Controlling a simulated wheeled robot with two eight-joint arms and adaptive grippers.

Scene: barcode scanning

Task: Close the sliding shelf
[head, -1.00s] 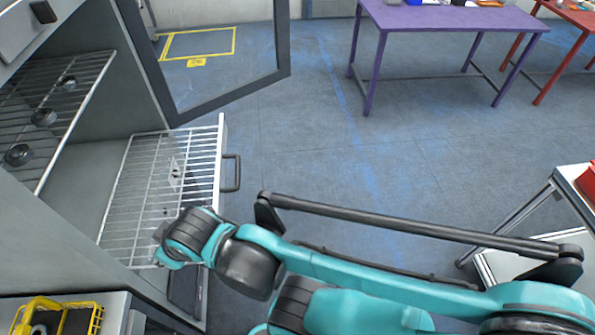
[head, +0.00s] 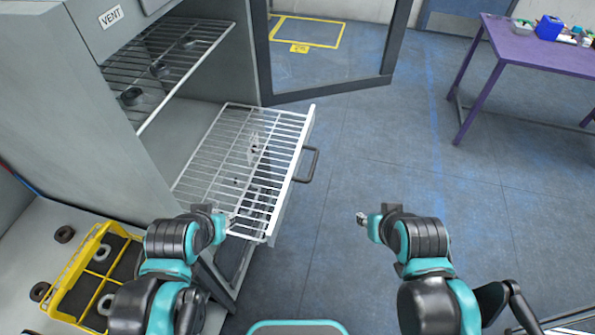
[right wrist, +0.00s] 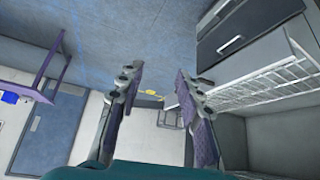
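The sliding shelf (head: 291,172) is a white wire rack with a pale front rail, pulled well out of the grey cabinet.
An upper rack (head: 165,65) with dark round parts is inside the cabinet. The open door (head: 330,88) stands behind the shelf. A yellow crate (head: 62,285) with ring parts is at lower left. A purple table (head: 540,48) is far right. Floor right of the shelf is clear.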

